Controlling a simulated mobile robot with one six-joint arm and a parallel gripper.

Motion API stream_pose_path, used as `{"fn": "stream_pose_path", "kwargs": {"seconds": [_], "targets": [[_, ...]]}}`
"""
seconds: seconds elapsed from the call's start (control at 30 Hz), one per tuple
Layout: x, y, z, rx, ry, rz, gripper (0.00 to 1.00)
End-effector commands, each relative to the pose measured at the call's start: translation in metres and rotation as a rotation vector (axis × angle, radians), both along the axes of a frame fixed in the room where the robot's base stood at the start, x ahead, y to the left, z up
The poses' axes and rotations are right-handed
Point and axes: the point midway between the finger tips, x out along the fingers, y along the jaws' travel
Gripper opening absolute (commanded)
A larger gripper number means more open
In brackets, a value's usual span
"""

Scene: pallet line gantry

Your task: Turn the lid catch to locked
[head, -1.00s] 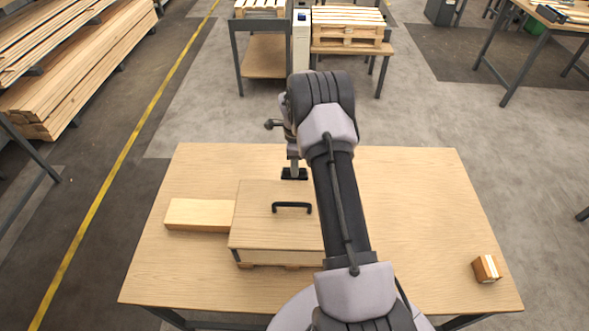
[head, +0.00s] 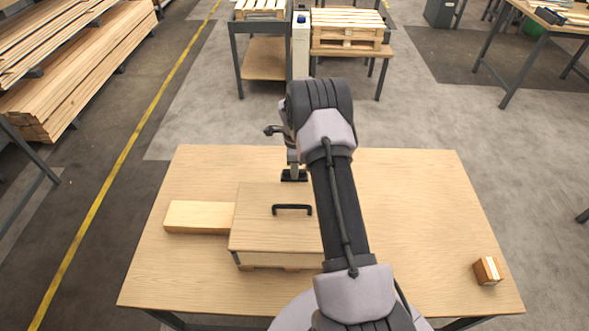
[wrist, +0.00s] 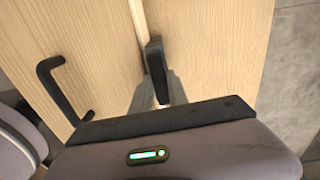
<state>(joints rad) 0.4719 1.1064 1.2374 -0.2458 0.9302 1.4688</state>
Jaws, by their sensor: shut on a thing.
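A wooden box with a flat lid (head: 258,235) stands on the table, with a black bar handle (head: 292,208) on top. The handle also shows at the left in the wrist view (wrist: 62,88). The dark lid catch (wrist: 154,58) is at the lid's edge in the wrist view, roughly in line with the seam beside it. My gripper (wrist: 158,92) is shut on the catch, its grey fingers on either side. In the head view my gripper (head: 293,176) is at the box's far edge. The catch cannot be made out there.
A pale wooden block (head: 198,216) lies against the box's left side. A small brown block (head: 487,270) sits at the table's right front corner. The wooden table (head: 430,215) is clear between that block and my arm. Pallets (head: 347,30) stand beyond.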

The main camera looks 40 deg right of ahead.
Motion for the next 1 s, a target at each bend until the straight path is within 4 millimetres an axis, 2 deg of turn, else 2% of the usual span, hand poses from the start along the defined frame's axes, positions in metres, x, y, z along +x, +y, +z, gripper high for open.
{"fn": "stream_pose_path", "kwargs": {"seconds": [0.27, 1.0], "targets": [[0.0001, -0.0002, -0.0013, 0.000, 0.000, 0.164, 0.00], [0.0001, -0.0001, 0.0000, 0.000, 0.000, 0.863, 0.00]]}}
